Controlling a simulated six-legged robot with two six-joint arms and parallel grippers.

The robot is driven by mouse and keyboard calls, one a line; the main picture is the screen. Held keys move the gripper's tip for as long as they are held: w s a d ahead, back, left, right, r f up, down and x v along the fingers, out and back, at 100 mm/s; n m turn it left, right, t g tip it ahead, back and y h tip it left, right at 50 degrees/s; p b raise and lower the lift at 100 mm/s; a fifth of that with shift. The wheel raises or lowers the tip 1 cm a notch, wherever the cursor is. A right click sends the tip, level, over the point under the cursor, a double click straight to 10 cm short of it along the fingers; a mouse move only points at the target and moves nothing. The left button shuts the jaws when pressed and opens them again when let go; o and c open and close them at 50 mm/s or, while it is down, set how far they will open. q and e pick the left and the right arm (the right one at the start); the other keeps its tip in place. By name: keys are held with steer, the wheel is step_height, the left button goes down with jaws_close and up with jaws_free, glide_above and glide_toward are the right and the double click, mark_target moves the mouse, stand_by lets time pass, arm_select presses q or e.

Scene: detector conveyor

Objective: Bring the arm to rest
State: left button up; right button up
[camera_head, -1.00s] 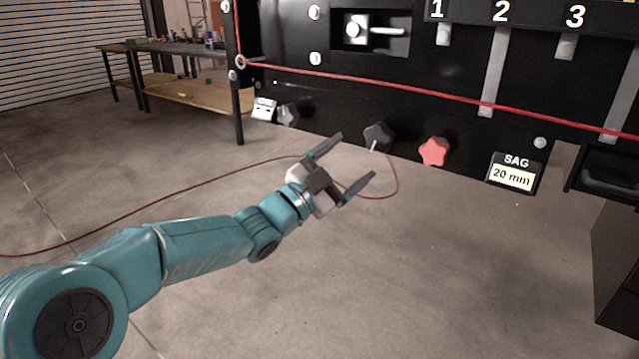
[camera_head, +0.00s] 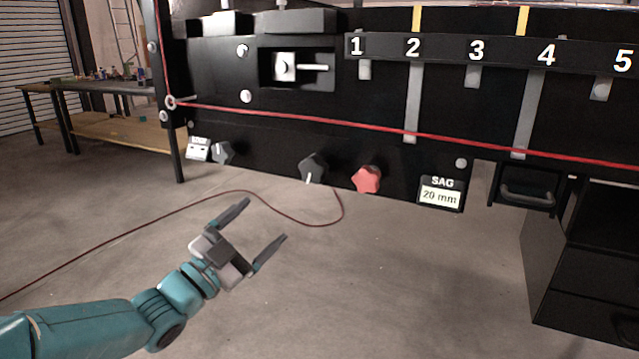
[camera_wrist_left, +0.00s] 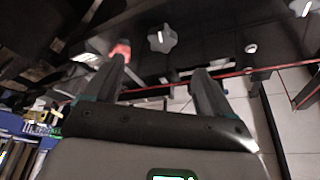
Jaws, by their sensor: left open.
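My left gripper (camera_head: 260,225) is open and empty in the head view, its two grey fingers spread apart. It is in front of and below the black machine panel (camera_head: 400,170), apart from it, with bare floor behind it. In the left wrist view the fingers (camera_wrist_left: 160,80) stand apart with nothing between them. Beyond them show a red knob (camera_wrist_left: 121,48) and a dark star knob (camera_wrist_left: 161,38). My teal left arm comes in from the lower left. My right gripper is in neither view.
The panel carries a red star knob (camera_head: 366,180), a dark knob (camera_head: 314,168), a SAG 20 mm display (camera_head: 440,195) and a taut red cord (camera_head: 300,118). A drawer unit (camera_head: 585,260) stands at right, a workbench (camera_head: 110,130) at left. A thin red cable lies on the open floor.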

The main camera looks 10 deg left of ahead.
arm_select(q)
step_height(320, 180, down, 18)
steer(key=w+d+n+g+y, duration=0.2)
steer(key=d+n+g+y, duration=0.1)
steer(key=n, duration=0.1)
steer(key=s+d+f+n+g+y, duration=0.1)
steer(key=s+f+n+g, duration=0.2)
steer(key=f, duration=0.7)
steer(key=s+d+f+n+g+y, duration=0.15)
steer(key=s+f, duration=0.35)
steer(key=f, duration=0.5)
steer(key=s+f+n+g+y, duration=0.1)
steer(key=s+f+n+g, duration=0.5)
steer(key=s, duration=0.6)
steer(key=s+f+n+g+y, duration=0.15)
steer(key=s+f+g, duration=0.25)
steer(key=s+f, duration=0.5)
step_height(320, 180, up, 32)
steer(key=s+d+p, duration=0.1)
steer(key=s+p, duration=0.1)
steer(key=p, duration=2.8)
steer(key=shift+s+h+p, duration=0.3)
steer(key=shift+s+p, duration=0.1)
